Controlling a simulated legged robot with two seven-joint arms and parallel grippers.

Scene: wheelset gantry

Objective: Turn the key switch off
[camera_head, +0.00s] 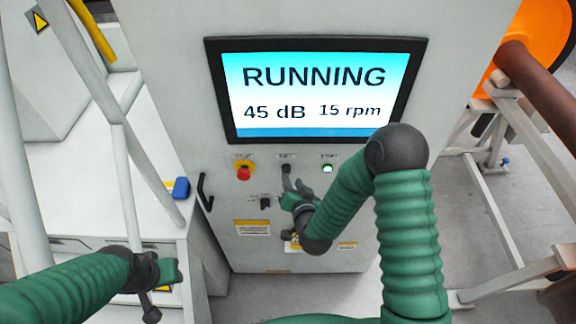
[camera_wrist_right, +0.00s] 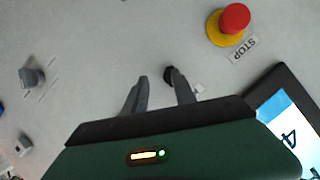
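The key switch (camera_head: 286,168) is a small dark round piece on the grey cabinet, below the screen and between the red stop button and a lit green button. In the right wrist view a dark round piece (camera_wrist_right: 169,74), which looks like the key switch, shows at the tip of one finger, partly hidden by it. My right gripper (camera_head: 287,184) is just below the switch, with its fingers towards the panel. In the wrist view its fingers (camera_wrist_right: 158,80) are apart with nothing between them. Contact cannot be told. My left gripper (camera_head: 151,308) hangs low at the left, far from the panel.
The screen (camera_head: 314,92) reads RUNNING, 45 dB, 15 rpm. The red stop button (camera_head: 244,172) sits left of the switch, the green button (camera_head: 328,168) right. A dark selector (camera_head: 265,203) is below. A black handle (camera_head: 205,191) is at the cabinet's left side.

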